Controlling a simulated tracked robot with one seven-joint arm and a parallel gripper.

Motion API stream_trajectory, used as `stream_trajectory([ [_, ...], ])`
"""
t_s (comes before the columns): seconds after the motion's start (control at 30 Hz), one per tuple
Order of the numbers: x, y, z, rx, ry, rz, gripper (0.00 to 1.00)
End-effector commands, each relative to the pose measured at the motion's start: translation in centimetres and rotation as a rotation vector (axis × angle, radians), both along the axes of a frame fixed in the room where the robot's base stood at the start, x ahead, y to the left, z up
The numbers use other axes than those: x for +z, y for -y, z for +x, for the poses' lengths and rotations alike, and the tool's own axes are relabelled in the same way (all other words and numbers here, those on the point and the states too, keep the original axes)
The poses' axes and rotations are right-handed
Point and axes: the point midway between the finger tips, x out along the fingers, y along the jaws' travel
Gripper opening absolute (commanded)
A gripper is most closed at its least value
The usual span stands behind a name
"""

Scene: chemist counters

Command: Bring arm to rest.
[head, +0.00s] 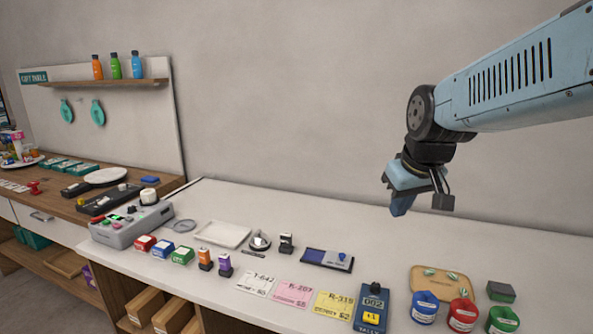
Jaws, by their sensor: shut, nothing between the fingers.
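My arm (515,82) reaches in from the upper right. My gripper (402,204) hangs from its end, pointing down, above the back part of the white counter (235,282). The gripper is shut and holds nothing. It is apart from the counter and from the objects on it.
A grey machine (132,223) stands at left. The air around the gripper is clear, with the wall (290,110) behind.

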Motion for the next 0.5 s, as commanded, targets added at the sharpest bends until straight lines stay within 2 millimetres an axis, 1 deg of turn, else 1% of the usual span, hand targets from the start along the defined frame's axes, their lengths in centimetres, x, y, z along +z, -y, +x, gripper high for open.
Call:
stream_trajectory([
  [0.03, 0.4, 0.4, -1.4, -0.025, 0.012, 0.005, 0.0],
  [0.1, 0.8, 0.9, -3.1, -0.065, 0.024, 0.015, 0.0],
  [0.3, 1.1, 2.3, -7.6, -0.169, 0.05, 0.047, 0.0],
  [0.4, 1.1, 2.8, -9.1, -0.204, 0.059, 0.061, 0.0],
  [0.5, 1.0, 3.2, -10.0, -0.229, 0.064, 0.071, 0.0],
])
